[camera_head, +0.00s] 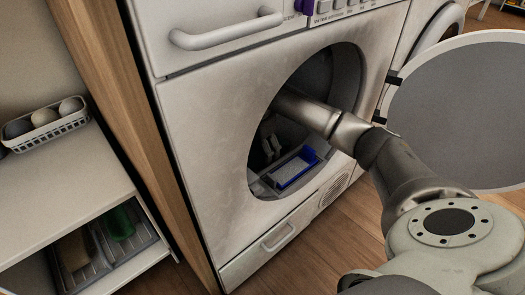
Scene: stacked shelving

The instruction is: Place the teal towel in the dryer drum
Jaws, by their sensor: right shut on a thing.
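The dryer drum (318,82) is open behind the round opening in the white front. My right arm comes in from the right and reaches through this opening. My right gripper (270,149) is inside the drum, partly hidden in shadow and by the rim. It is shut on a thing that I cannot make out. A blue-edged, pale rectangular thing (295,169) shows low in the opening, just right of the gripper; whether they touch is unclear. I see no clearly teal towel. My left gripper is not in view.
The round grey door (462,112) stands open at the right, close to my arm. A wooden panel (123,110) borders the dryer at left. Shelving there holds a white basket (45,133) of round things and a tray (88,272) with a green item.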

